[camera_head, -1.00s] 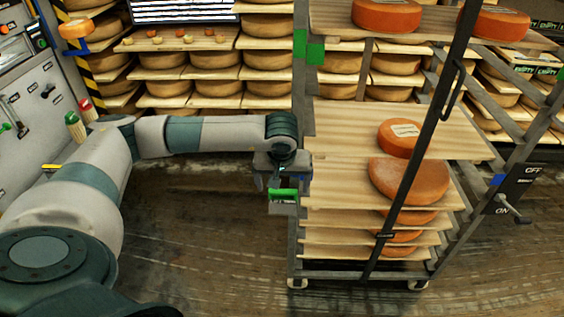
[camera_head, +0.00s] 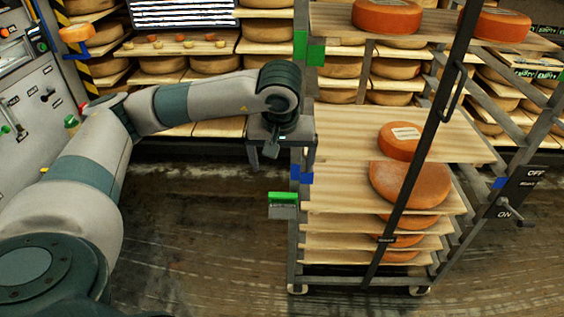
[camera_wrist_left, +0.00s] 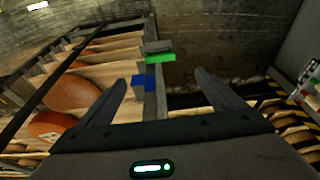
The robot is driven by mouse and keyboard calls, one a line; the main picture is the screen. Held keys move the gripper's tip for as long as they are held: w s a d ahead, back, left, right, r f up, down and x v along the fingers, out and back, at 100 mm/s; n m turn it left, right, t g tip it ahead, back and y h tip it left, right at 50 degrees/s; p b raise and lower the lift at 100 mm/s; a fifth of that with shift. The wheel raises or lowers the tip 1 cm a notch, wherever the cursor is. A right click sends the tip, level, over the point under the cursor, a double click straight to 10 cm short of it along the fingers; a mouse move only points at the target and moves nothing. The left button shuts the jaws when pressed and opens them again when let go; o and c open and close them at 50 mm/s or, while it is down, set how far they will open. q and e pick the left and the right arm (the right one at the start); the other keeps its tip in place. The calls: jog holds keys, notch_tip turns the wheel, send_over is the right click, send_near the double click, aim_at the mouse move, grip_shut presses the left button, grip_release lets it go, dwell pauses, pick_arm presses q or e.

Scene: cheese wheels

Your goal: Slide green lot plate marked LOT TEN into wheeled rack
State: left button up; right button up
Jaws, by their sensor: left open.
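The green lot plate (camera_head: 283,196) sits in a grey holder (camera_head: 283,211) on the left side of the wheeled rack (camera_head: 293,250). Only a green strip shows above the holder, and I cannot read any lettering. It also shows in the left wrist view (camera_wrist_left: 160,58), beyond the fingertips. My left gripper (camera_head: 271,152) is above the plate, beside the rack's left post, clear of the plate. Its two fingers stand apart with nothing between them in the left wrist view (camera_wrist_left: 160,84). My right gripper is out of view.
A blue tag (camera_head: 302,175) is on the rack post just above the green plate. Green tags (camera_head: 316,54) mark the post higher up. Orange cheese wheels (camera_head: 408,181) lie on the rack's boards. Cheese shelves (camera_head: 200,76) stand behind; the floor (camera_head: 210,250) at front left is clear.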

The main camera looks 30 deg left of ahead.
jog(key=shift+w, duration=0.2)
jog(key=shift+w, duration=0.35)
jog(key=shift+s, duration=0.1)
